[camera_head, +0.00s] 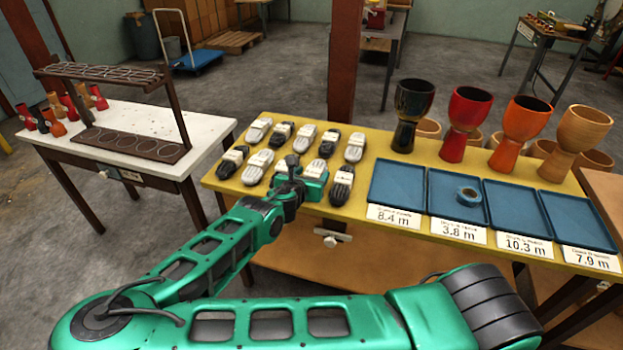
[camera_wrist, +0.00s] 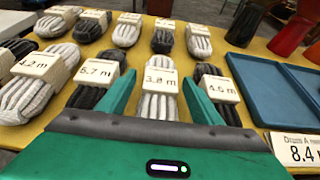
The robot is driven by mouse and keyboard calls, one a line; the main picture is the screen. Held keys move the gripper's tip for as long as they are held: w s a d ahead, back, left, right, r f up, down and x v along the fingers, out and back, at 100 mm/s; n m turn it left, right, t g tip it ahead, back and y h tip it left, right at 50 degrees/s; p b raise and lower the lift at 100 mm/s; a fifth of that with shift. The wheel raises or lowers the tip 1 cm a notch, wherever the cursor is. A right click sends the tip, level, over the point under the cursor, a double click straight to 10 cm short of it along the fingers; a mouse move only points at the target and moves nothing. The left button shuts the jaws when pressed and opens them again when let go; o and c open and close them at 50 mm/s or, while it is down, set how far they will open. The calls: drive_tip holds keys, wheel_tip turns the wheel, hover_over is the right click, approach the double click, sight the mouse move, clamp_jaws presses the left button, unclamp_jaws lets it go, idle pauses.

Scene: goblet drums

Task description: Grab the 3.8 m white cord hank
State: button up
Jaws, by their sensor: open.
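The white cord hank with a 3.8 m label (camera_wrist: 159,80) lies on the yellow table, straight ahead in the wrist view. My gripper (camera_wrist: 160,85) is open, with one green finger on each side of this hank and no clear grip on it. In the head view my gripper (camera_head: 314,172) is over the front row of hanks and mostly hides this hank. A black hank labelled 5.7 m (camera_wrist: 98,73) lies just left of it and a dark one labelled 4.5 m (camera_wrist: 217,88) just right.
A white 4.2 m hank (camera_wrist: 38,75) lies further left; several black and white hanks form a back row. Blue trays (camera_head: 397,184) with length labels stand to the right, one holding a blue ring (camera_head: 468,194). Goblet drums (camera_head: 464,120) stand behind them.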

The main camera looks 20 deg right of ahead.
drive_tip(key=c, duration=1.1)
drive_tip(key=shift+c, duration=0.2)
